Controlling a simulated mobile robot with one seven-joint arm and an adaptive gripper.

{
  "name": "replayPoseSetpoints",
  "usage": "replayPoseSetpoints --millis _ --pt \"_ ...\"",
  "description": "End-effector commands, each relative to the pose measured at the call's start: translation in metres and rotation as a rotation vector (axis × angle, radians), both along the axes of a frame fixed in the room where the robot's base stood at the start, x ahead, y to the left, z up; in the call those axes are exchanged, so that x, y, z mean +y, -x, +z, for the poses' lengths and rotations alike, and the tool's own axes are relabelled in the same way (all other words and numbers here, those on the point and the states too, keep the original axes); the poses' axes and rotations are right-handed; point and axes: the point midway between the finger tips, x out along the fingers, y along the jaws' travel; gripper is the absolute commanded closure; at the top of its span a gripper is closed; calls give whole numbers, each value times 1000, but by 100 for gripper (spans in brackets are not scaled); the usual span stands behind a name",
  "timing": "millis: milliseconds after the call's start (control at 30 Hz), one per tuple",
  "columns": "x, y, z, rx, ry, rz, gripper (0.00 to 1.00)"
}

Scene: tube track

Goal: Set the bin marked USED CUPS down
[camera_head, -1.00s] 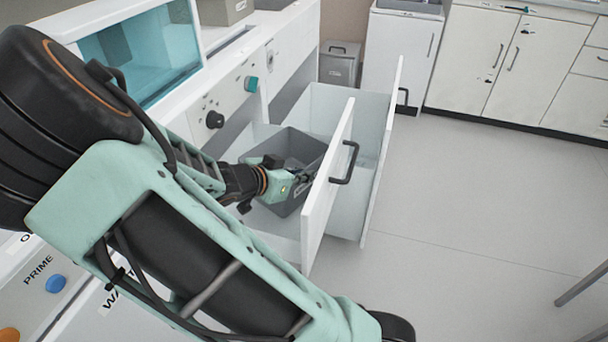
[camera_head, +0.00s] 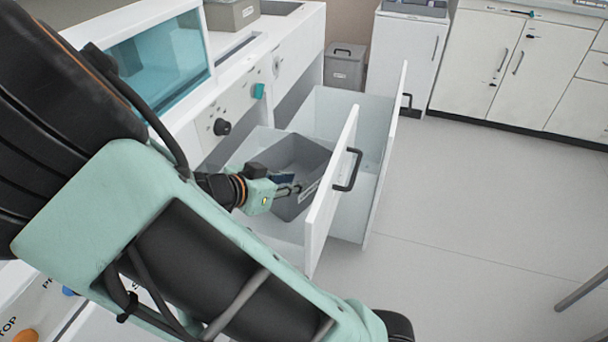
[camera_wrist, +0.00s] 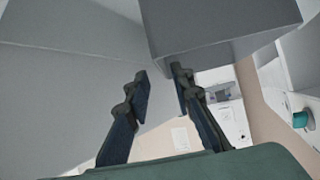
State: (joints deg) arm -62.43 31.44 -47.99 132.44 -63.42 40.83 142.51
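A grey bin (camera_head: 306,152) sits in the open front drawer (camera_head: 331,205), at a slight angle to its walls. A pale label shows on its right side, too small to read. My gripper (camera_head: 291,189) is at the bin's near left side in the head view and partly covers it. In the wrist view, the two dark fingers (camera_wrist: 160,77) are apart with nothing visible between them. A grey bin wall (camera_wrist: 222,25) is just beyond the fingertips. I cannot tell whether a finger touches it. The bin's base is hidden.
A second drawer (camera_head: 376,178) stands open behind the first. Another grey lidded bin (camera_head: 345,68) is on the floor beyond, and a grey box (camera_head: 231,14) is on the counter. Drawer handles (camera_head: 348,168) stick out to the right.

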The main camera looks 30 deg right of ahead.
Motion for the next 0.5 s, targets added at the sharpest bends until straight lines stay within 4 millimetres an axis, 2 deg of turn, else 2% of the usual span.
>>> replayPoseSetpoints --millis 33,200,500 --pt "10 3 9 0 -2 5 78" --pt "30 12 21 0 -1 3 78" --pt "39 17 25 1 0 1 78"
